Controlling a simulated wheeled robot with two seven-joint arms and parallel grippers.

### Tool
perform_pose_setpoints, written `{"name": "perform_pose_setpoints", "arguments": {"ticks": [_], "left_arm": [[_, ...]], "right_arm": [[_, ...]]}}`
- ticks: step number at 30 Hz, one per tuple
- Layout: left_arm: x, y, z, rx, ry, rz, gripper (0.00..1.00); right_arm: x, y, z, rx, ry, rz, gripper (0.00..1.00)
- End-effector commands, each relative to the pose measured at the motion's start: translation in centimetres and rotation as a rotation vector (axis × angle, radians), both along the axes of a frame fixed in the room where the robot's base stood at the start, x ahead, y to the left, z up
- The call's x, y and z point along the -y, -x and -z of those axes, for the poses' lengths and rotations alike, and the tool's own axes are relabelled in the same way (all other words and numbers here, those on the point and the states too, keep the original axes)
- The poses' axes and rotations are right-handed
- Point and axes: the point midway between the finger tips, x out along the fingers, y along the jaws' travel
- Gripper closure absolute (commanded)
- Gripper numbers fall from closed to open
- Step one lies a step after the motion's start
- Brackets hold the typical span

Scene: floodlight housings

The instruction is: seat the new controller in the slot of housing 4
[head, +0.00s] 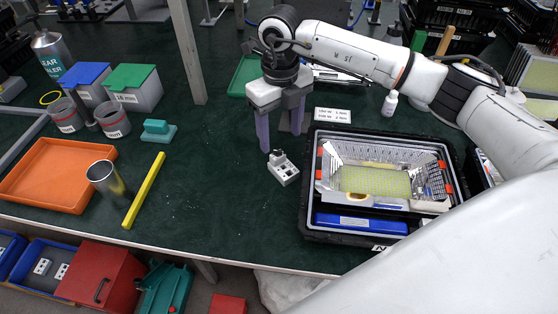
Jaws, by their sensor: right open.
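A small white-grey block with dark square openings (284,170), which looks like the controller, lies on the green table. My right gripper (281,142) points down with its purple fingers apart, open, just behind the block; I cannot tell whether a finger touches it. Right of it stands an open black case (306,205) holding a floodlight housing with a silver reflector, a yellow LED panel (375,181) and orange clips. I cannot read a housing number, and no controller slot can be made out. My left gripper is not in view.
A blue bar (360,223) lies in the case's front. A white label card (332,115) and a white bottle (390,103) stand behind. Left are a yellow bar (144,190), a metal cup (107,182), an orange tray (42,207) and a teal block (158,131). The table's middle is clear.

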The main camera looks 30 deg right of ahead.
Motion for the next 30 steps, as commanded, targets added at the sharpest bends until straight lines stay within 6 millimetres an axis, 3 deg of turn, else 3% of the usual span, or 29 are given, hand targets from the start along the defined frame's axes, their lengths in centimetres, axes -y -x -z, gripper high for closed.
{"name": "perform_pose_setpoints", "arguments": {"ticks": [18,27,30], "left_arm": [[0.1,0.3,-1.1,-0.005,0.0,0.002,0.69],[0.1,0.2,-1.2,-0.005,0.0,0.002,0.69],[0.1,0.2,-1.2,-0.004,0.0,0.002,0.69]], "right_arm": [[-0.5,0.6,7.5,-0.002,-0.006,-0.004,0.41],[-0.5,0.5,8.1,0.0,-0.007,-0.005,0.41],[-0.5,0.5,8.1,0.0,-0.007,-0.005,0.54]]}}
